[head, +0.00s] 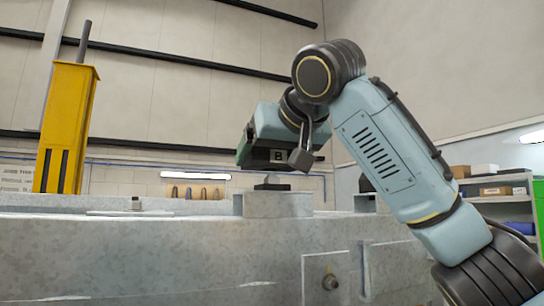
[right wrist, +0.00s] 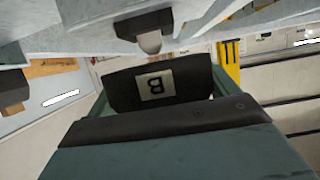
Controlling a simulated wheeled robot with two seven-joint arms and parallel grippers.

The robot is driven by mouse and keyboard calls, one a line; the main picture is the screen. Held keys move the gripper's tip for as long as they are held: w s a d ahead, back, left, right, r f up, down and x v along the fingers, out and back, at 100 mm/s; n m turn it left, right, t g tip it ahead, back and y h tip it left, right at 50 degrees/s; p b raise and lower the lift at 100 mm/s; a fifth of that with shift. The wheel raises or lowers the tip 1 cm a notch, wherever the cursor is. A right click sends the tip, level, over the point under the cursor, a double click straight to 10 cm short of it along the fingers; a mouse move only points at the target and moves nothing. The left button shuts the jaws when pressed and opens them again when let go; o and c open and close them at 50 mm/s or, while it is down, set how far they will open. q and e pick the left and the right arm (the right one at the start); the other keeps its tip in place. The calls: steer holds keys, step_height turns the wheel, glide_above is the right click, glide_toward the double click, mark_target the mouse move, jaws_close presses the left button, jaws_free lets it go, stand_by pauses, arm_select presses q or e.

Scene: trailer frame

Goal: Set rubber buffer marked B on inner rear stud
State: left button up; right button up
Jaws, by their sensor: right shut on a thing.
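The rubber buffer marked B (head: 277,156) is a black block with a white label. My right gripper (head: 286,151) is shut on it and holds it in the air. In the right wrist view the buffer (right wrist: 184,82) shows its B upside down. Below it in the head view, a grey raised seat (head: 278,205) carries a dark pad with a small stud (head: 268,181); a visible gap separates buffer and stud. A dark piece with a pale rounded tip (right wrist: 149,41) shows near the buffer in the right wrist view. My left gripper is out of view.
The grey metal frame (head: 170,250) spans the foreground. A flat plate with a small block (head: 136,203) lies on it at left. A yellow post (head: 67,128) stands behind at left. A shelf with boxes (head: 497,190) is at far right.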

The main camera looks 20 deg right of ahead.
steer(key=shift+f+b, duration=1.2)
steer(key=shift+f, duration=0.25)
steer(key=o, duration=1)
steer(key=shift+c, duration=0.2)
steer(key=shift+s+r, duration=0.2)
steer(key=shift+s, duration=0.3)
steer(key=b+v, duration=0.3)
steer(key=v, duration=0.9)
steer(key=shift+s+d+r+b, duration=0.15)
steer(key=shift+b, duration=0.25)
